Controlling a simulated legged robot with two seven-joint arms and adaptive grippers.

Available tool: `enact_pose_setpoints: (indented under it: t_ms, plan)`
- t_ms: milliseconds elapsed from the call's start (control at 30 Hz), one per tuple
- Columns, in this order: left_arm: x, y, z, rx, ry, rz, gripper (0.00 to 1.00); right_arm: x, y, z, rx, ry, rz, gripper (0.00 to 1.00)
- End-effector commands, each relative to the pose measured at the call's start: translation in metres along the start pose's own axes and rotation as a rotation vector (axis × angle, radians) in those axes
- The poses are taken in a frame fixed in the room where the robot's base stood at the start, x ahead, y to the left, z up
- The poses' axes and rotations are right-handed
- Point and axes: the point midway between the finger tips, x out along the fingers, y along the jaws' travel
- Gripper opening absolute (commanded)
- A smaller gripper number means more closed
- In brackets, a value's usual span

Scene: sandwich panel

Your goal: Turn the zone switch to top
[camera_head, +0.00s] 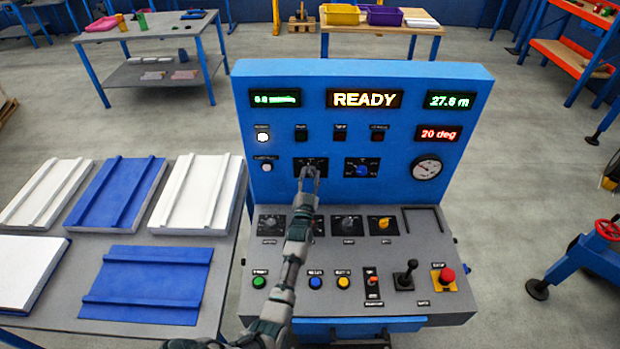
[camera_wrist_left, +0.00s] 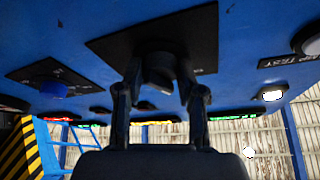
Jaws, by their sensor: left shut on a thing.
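A dark rotary switch on a black plate (camera_head: 299,162) sits on the upright blue panel, left of a second switch with a blue knob (camera_head: 362,170). The labels are too small to read, so I cannot tell which is the zone switch. My left gripper (camera_head: 310,174) is at the dark switch and covers most of it. In the left wrist view, the gripper's two fingers (camera_wrist_left: 160,92) are on either side of the dark knob (camera_wrist_left: 158,70), shut on it. The knob's pointing direction is unclear. The blue knob (camera_wrist_left: 53,90) also shows there. My right gripper is not in view.
The lower console has several knobs, buttons, a black joystick (camera_head: 405,272) and a red mushroom button (camera_head: 446,275). A lit READY display (camera_head: 365,99) is above. A table with white and blue panels (camera_head: 145,285) stands to the left, close to my arm.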

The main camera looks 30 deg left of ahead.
Motion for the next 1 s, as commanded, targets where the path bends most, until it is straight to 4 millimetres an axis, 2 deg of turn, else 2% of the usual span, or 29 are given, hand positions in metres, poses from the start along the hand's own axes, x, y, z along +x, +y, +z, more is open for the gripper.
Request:
enact_pose_setpoints:
  t_ms: [33,500,1000]
  plan:
    - [-0.003,0.005,0.006,-0.04,-0.012,-0.009,0.03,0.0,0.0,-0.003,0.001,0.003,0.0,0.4]
    - [-0.003,0.007,0.005,-0.317,-0.013,-0.123,0.03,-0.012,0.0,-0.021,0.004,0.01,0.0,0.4]
    - [-0.003,0.008,0.005,-0.379,-0.015,-0.149,0.03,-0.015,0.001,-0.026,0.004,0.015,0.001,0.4]
